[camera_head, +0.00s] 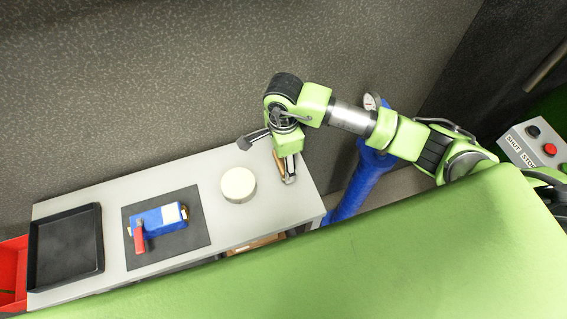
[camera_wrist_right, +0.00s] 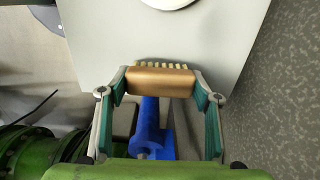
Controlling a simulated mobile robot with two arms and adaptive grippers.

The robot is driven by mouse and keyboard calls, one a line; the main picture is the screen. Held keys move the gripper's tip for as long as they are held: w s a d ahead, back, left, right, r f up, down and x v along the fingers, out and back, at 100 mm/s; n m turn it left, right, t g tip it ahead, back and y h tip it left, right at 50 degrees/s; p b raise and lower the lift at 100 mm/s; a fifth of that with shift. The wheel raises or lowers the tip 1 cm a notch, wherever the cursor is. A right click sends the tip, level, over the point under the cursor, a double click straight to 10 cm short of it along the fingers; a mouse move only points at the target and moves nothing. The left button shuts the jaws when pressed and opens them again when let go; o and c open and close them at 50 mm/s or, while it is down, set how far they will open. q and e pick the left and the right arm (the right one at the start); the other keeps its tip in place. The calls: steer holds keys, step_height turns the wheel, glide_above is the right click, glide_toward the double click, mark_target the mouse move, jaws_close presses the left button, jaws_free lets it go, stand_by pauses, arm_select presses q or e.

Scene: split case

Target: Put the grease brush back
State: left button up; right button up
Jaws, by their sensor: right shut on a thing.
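My right gripper (camera_head: 288,172) is at the right end of the grey table. In the right wrist view its fingers (camera_wrist_right: 161,86) are shut on the grease brush (camera_wrist_right: 160,80), a copper-brown block with a row of pale bristles along its far side. The bristles point toward the table top. In the head view the brush is mostly hidden by the gripper. I cannot tell whether the brush touches the table. My left gripper is not in view.
The grey table (camera_head: 228,226) carries a cream round disc (camera_head: 238,184), a dark mat (camera_head: 190,240) with a blue box (camera_head: 158,219) and a red piece (camera_head: 139,238), and a black tray (camera_head: 66,249). A red bin (camera_head: 12,273) is far left. A blue stand (camera_head: 362,182) is right of the table.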

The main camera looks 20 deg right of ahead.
mark_target(284, 167)
step_height(284, 167, down, 2)
steer(key=shift+f+p, duration=0.15)
steer(key=shift+p, duration=0.55)
steer(key=shift+f, duration=0.35)
steer(key=shift+f+b, duration=0.2)
steer(key=shift+b, duration=0.1)
steer(key=o, duration=1.1)
steer(key=shift+c, duration=0.2)
steer(key=shift+r, duration=0.1)
